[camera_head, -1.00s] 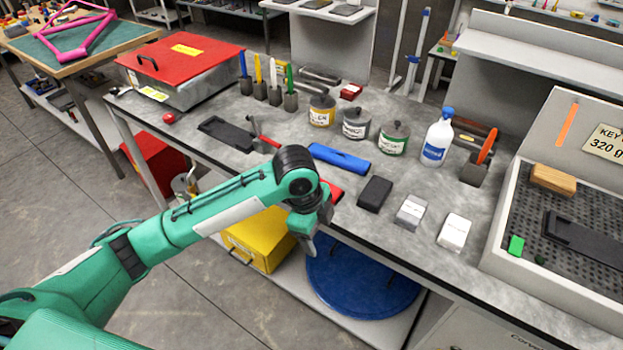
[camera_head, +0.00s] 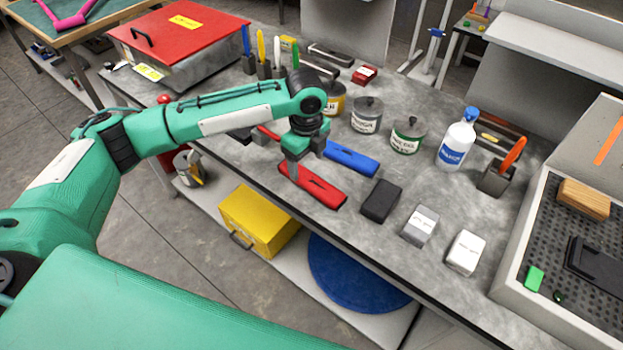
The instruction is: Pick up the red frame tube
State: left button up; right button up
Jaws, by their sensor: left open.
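The red frame tube (camera_head: 318,189) lies on the grey workbench (camera_head: 265,205) near its front edge, slanting down to the right. A blue tube (camera_head: 351,158) lies behind it. My left gripper (camera_head: 291,172) points down at the left end of the red tube and partly hides that end. It is open, with nothing seen held. I cannot tell whether the fingers touch the tube or hover just above it. My right gripper is not in view.
A black block (camera_head: 380,201), a grey block (camera_head: 420,225) and a white block (camera_head: 465,252) stand right of the tube. A perforated tray (camera_head: 543,214) bounds the right side.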

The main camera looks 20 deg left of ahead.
aim_at(311, 179)
pick_arm(q)
jog(key=f, duration=0.3)
jog(key=shift+w+d+p, duration=0.15)
jog(key=shift+d+p, duration=0.05)
jog(key=shift+p, duration=0.2)
jog(key=f, duration=0.2)
jog(key=f+p, duration=0.1)
jog(key=shift+w+d+f, duration=0.25)
jog(key=shift+f, duration=0.45)
jog(key=shift+s, duration=0.1)
jog(key=c, duration=1.2)
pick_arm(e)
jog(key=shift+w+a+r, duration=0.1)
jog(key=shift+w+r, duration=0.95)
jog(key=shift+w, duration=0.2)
